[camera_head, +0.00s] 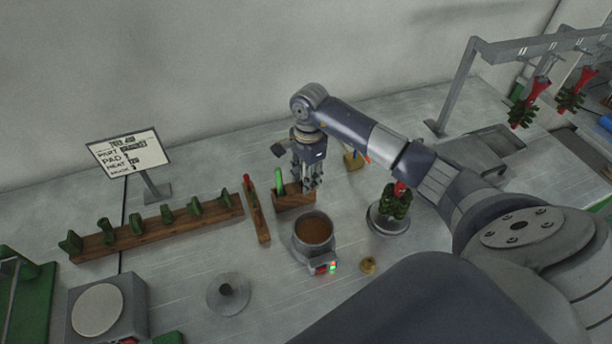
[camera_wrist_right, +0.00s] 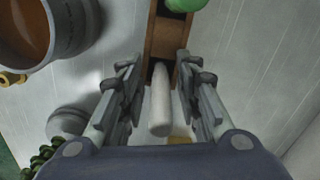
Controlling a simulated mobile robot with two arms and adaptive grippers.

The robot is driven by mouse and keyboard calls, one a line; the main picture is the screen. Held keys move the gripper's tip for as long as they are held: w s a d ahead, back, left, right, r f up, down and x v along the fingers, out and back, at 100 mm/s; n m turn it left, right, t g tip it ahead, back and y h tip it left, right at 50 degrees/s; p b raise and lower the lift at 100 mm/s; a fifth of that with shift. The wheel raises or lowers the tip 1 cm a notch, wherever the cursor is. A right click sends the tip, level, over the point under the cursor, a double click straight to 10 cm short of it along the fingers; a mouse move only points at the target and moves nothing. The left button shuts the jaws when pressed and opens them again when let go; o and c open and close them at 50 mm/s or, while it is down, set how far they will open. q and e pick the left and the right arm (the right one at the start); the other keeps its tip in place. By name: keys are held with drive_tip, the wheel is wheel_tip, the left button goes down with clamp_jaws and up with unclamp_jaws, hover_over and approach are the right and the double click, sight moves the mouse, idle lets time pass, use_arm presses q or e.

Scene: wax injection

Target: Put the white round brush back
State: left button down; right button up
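The white round brush (camera_wrist_right: 160,105) shows in the right wrist view as a pale rounded shaft between my right fingers. Its far end meets a dark slot in the wooden block (camera_wrist_right: 165,42); how deep it sits cannot be seen. My right gripper (camera_wrist_right: 160,92) is open, with a gap on each side of the brush. In the head view my right gripper (camera_head: 311,187) points down over the right end of the wooden block (camera_head: 293,200), hiding the brush. A green-handled tool (camera_head: 279,181) stands in the block's left part. My left gripper is not in view.
A wax pot (camera_head: 313,232) stands just in front of the block. A wooden rack (camera_head: 160,230) with several green pieces is at left. A red-green wax tree (camera_head: 395,200) stands on a round base at right.

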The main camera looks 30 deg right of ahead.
drive_tip(key=r+p, duration=0.5)
drive_tip(key=r, duration=0.7)
drive_tip(key=shift+d+p, duration=0.2)
drive_tip(key=shift+p, duration=0.15)
